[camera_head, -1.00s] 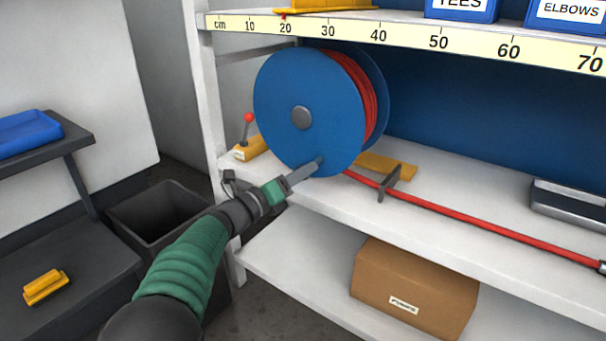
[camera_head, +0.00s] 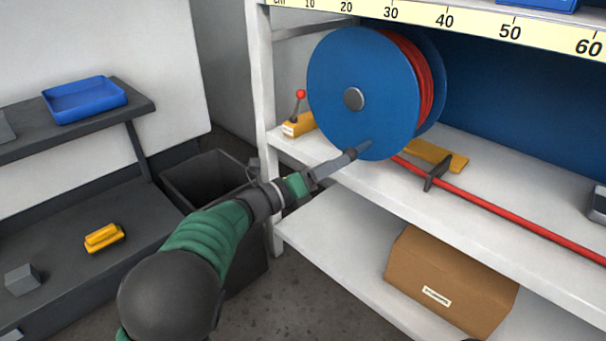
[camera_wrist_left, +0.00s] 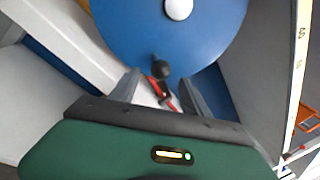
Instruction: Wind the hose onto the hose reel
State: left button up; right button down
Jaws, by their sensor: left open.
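The blue hose reel (camera_head: 340,75) stands on the white shelf, with red hose (camera_head: 426,85) wound between its discs. The hose (camera_head: 500,212) runs from the reel's lower side to the right through a dark guide (camera_head: 436,176). A dark crank handle (camera_head: 365,146) sticks out low on the near disc; its knob (camera_wrist_left: 161,70) also shows in the left wrist view. My left gripper (camera_head: 348,155) is at this handle. In the left wrist view its fingers (camera_wrist_left: 158,85) are apart, and the knob is near the gap between their tips; contact cannot be told. My right gripper is out of view.
A yellow base with a red-knobbed lever (camera_head: 298,120) stands left of the reel. A cardboard box (camera_head: 450,285) is on the lower shelf. A dark bin (camera_head: 205,178) and a side rack with a blue tray (camera_head: 85,98) and a yellow block (camera_head: 103,237) are at left.

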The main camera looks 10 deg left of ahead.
pick_arm(q)
jog(key=p+v, duration=0.2)
jog(key=v, duration=0.8)
jog(key=shift+s+a+f, duration=0.2)
jog(key=shift+s+a, duration=0.05)
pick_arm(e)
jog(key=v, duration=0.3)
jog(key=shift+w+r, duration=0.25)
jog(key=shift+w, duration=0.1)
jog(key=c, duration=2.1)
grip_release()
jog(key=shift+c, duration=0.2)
